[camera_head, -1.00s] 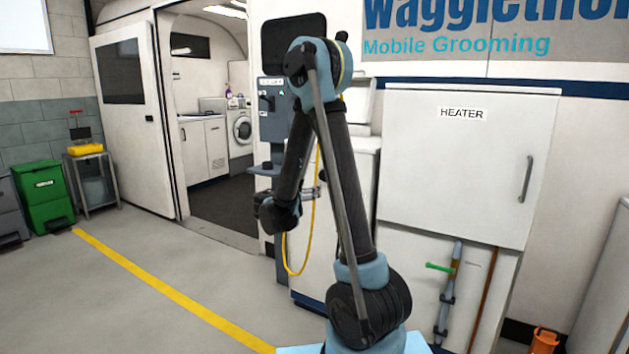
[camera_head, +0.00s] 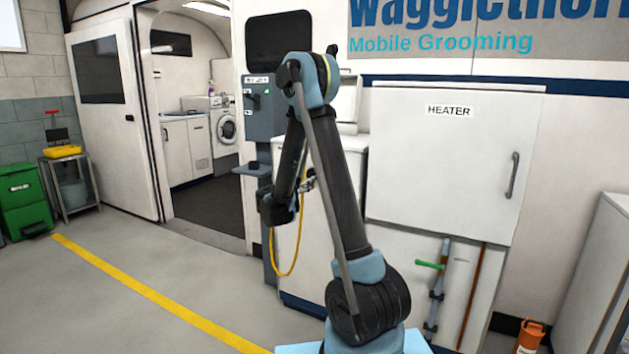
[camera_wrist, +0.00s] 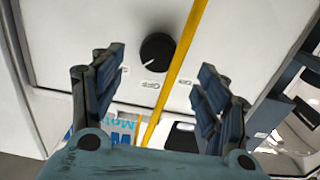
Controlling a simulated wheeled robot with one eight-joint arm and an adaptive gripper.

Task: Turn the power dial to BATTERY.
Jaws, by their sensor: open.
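In the wrist view a round black dial (camera_wrist: 157,49) sits on a white panel (camera_wrist: 85,40), with small printed labels (camera_wrist: 153,84) beside it. The labels are too small and tilted to read surely, and I cannot tell the dial's setting. My gripper (camera_wrist: 160,88) is open and empty, its fingers on either side below the dial in the picture, apart from it. A yellow cable (camera_wrist: 182,68) passes between the fingers, close to the dial's right side. In the head view my gripper (camera_head: 307,185) is small, by the white cabinet (camera_head: 325,235); the dial does not show there.
A grey control post (camera_head: 262,115) with a green-lit switch and a small shelf stands left of my arm. The yellow cable (camera_head: 297,250) hangs in a loop by the cabinet. A white HEATER cabinet (camera_head: 440,165) is at right.

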